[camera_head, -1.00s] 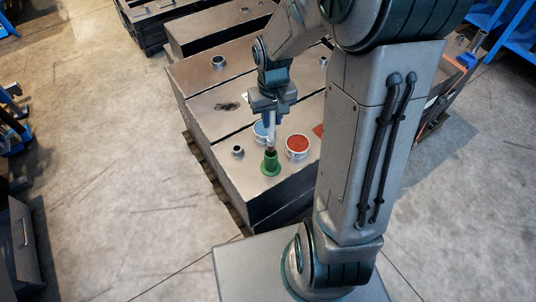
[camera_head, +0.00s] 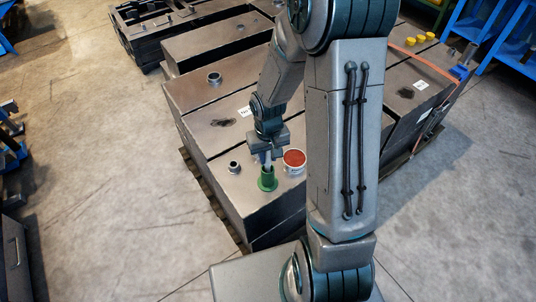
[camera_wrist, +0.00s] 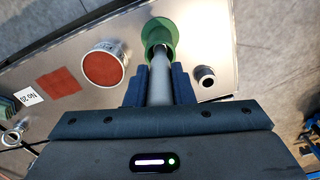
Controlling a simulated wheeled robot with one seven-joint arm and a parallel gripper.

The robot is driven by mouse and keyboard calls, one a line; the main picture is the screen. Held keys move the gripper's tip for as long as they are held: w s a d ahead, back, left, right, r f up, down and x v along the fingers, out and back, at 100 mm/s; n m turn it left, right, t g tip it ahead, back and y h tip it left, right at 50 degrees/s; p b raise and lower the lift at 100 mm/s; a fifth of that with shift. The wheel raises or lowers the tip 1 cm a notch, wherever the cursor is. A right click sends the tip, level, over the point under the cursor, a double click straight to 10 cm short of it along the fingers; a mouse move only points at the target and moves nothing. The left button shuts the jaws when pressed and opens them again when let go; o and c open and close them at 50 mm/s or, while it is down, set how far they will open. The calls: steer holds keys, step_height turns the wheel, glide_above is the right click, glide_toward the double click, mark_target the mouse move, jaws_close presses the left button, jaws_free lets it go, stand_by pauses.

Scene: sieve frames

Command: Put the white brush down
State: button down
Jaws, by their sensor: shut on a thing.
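My gripper (camera_head: 266,150) is shut on the white brush (camera_wrist: 160,82), whose pale grey-white handle shows between the blue fingers (camera_wrist: 158,86) in the wrist view. The brush points down at a green flared holder (camera_head: 267,182) on the dark metal box top. In the wrist view the brush's far end overlaps the mouth of the green holder (camera_wrist: 160,34); I cannot tell how deep it sits. A round sieve with a red-brown inside (camera_head: 294,160) stands to the right of the holder in the head view; it is left of it in the wrist view (camera_wrist: 103,66).
A small metal collar (camera_head: 234,167) stands left of the holder in the head view, close to the fingers in the wrist view (camera_wrist: 205,76). A flat red square (camera_wrist: 58,83) and a number tag (camera_wrist: 28,96) lie beyond the sieve. Bare floor (camera_head: 110,190) lies left.

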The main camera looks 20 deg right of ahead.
steer(key=shift+f, duration=0.15)
steer(key=c, duration=1.3)
jaws_free()
steer(key=shift+o, duration=0.2)
step_height(320, 180, up, 13)
steer(key=shift+s+f+p, duration=0.1)
steer(key=shift+f+p, duration=0.1)
steer(key=shift+p, duration=0.25)
steer(key=s+r+t, duration=0.3)
steer(key=s+r, duration=0.7)
steer(key=s, duration=0.3)
steer(key=shift+s+m, duration=0.2)
steer(key=shift+m, duration=0.2)
